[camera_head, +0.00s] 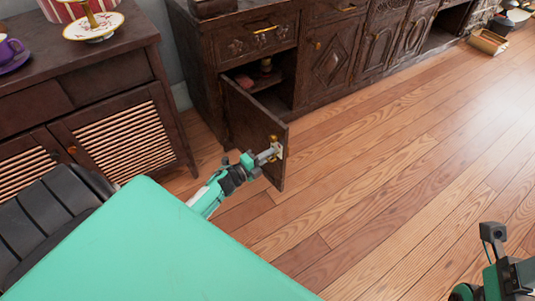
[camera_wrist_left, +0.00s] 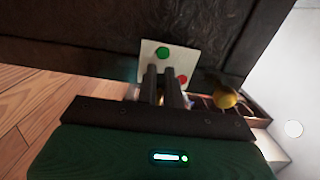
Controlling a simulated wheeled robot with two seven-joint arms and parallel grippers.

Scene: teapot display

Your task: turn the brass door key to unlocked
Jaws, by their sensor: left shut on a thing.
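A dark wooden cabinet door (camera_head: 243,122) stands swung open in the head view. Near its free edge is a pale lock plate (camera_head: 281,151), with a brass knob (camera_head: 273,139) by it. In the left wrist view the white plate (camera_wrist_left: 149,51) bears a green dot (camera_wrist_left: 162,54) and a red dot (camera_wrist_left: 182,79). My left gripper (camera_head: 273,154) is at the plate, its two fingers (camera_wrist_left: 163,72) shut on the brass key, which they mostly hide. I cannot tell the key's angle. The brass knob (camera_wrist_left: 227,99) is right of the fingers. My right gripper's fingers do not show.
The open cabinet (camera_head: 283,92) behind the door holds a few small items. A slatted dresser (camera_head: 110,85) with a cake stand (camera_head: 93,27) and purple cup (camera_head: 9,46) stands at the left. The wooden floor (camera_head: 390,160) at the right is clear.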

